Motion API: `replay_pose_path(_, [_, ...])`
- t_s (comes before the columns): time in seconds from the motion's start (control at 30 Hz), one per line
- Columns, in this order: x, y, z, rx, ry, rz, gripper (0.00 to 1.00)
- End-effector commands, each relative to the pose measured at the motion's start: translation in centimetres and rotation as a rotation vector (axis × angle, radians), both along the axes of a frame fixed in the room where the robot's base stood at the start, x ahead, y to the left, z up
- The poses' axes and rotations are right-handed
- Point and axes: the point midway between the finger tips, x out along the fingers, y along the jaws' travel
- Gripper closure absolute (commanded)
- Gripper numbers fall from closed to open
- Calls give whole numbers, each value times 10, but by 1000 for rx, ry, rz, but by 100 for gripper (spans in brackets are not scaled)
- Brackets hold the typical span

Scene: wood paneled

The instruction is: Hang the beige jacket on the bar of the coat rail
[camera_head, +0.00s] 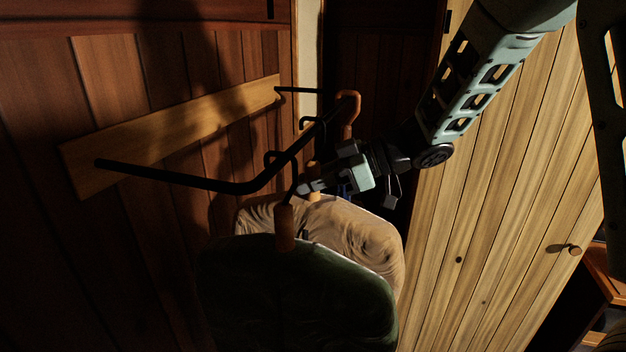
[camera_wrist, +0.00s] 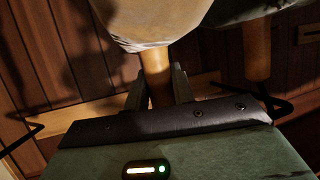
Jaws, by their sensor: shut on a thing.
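The beige jacket (camera_head: 350,232) hangs upright behind the dark green jacket (camera_head: 300,290), which hides part of it. My gripper (camera_head: 312,184) is shut on the wooden neck of the beige jacket's hanger, close below the black bar (camera_head: 190,175) of the coat rail. In the wrist view, this neck (camera_wrist: 156,75) stands between my fingers (camera_wrist: 155,92), with the beige jacket (camera_wrist: 150,22) beyond. A black hook loop shows at the bar above my gripper, but I cannot tell whether it is the beige jacket's or whether it bears on the bar.
The green jacket's wooden hanger neck (camera_head: 285,228) is close to my gripper on the near side. Another wooden hanger piece (camera_head: 349,106) is at the bar's far end. The rail's board (camera_head: 170,130) is on the left wall. A plank door (camera_head: 500,170) stands right.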

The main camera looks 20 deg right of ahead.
Motion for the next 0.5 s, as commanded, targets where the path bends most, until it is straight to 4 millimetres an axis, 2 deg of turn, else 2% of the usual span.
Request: replay_pose_path(0.5, [0, 0, -9, 2, -2, 0, 100])
